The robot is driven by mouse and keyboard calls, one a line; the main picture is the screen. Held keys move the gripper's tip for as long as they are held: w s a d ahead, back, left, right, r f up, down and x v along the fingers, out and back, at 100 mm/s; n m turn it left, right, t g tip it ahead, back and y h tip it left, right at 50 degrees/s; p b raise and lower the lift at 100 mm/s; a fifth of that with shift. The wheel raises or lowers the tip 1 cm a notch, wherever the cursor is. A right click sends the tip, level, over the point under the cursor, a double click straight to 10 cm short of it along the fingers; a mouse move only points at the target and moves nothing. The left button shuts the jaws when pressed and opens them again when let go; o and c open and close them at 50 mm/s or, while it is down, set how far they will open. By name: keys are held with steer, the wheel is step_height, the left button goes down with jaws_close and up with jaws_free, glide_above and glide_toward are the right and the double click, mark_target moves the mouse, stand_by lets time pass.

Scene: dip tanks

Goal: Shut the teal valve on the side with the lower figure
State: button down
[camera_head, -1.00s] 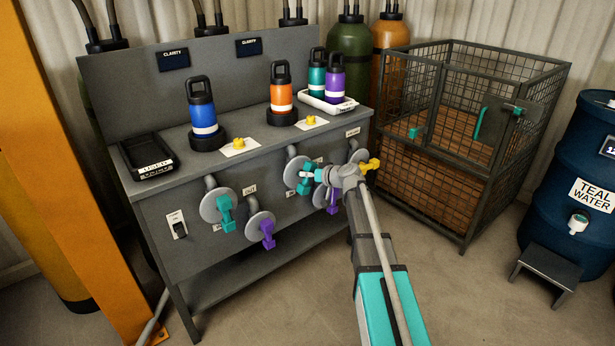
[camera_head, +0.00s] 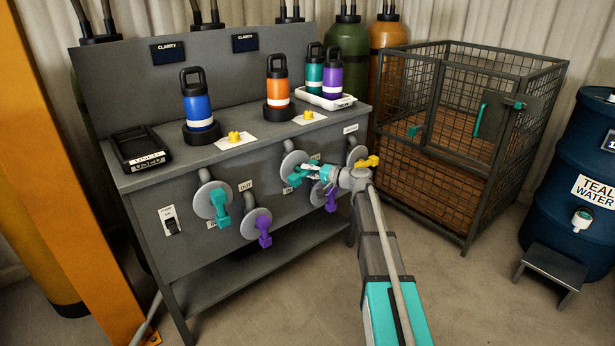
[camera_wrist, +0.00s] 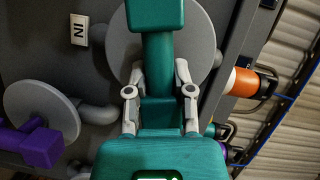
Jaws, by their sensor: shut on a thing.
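The right-hand teal valve (camera_head: 294,181) is on the bench front, before a round grey disc. My gripper (camera_wrist: 159,105) is shut on its teal handle (camera_wrist: 158,55), one finger on each side, in the wrist view. This handle lies sideways there, across the direction of the hanging purple handle. In the head view my gripper (camera_head: 311,170) partly covers it. The left-hand teal valve (camera_head: 220,205) has its handle hanging down. Two dark displays, left (camera_head: 168,52) and right (camera_head: 245,43), read CLARITY; I cannot make out any figure on them.
Purple valves hang at left (camera_head: 264,230) and right (camera_head: 331,199); a yellow handle (camera_head: 367,162) is close to my wrist. Bottles stand on the bench (camera_head: 165,170). A wire cage (camera_head: 470,130) and blue barrel (camera_head: 570,180) stand right. Floor between is open.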

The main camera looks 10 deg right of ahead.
steer(key=shift+f+m+y+b, duration=0.3)
steer(key=shift+m+y+b, duration=0.2)
steer(key=shift+m+b, duration=0.5)
steer(key=shift+m, duration=0.4)
steer(key=shift+c, duration=2.4)
jaws_free()
steer(key=shift+d, duration=0.1)
steer(key=v, duration=1.2)
